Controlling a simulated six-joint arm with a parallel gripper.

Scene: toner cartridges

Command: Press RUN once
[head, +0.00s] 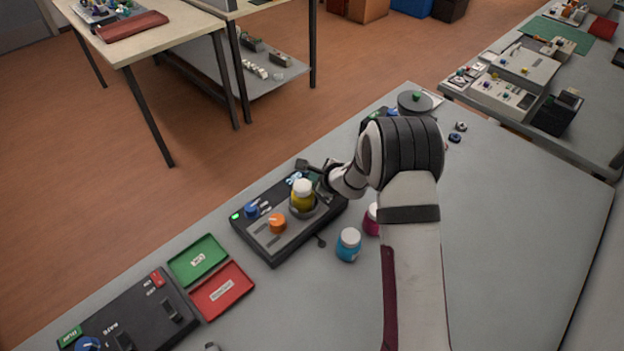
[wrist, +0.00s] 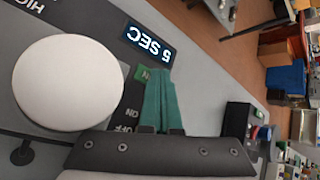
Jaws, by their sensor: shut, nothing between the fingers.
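A black machine (head: 268,258) stands at the middle of the grey table. A yellow bottle with a white cap (head: 303,188) stands upright in its round holder. In the wrist view the cap (wrist: 68,83) is large at left, beside a display (wrist: 148,44) reading "5 SEC" upside down. A green RUN label or button (wrist: 141,73) shows only its edge with an "N"; my green fingers cover the rest. My gripper (wrist: 160,72) is shut and empty, its tips over this green patch. I cannot tell whether they touch it. In the head view my wrist largely hides this spot.
A blue bottle (head: 348,244) and a magenta bottle (head: 371,219) stand in front. Green (head: 198,259) and red (head: 222,291) trays lie left, beside another panel (head: 130,325) with a green button (head: 70,336).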

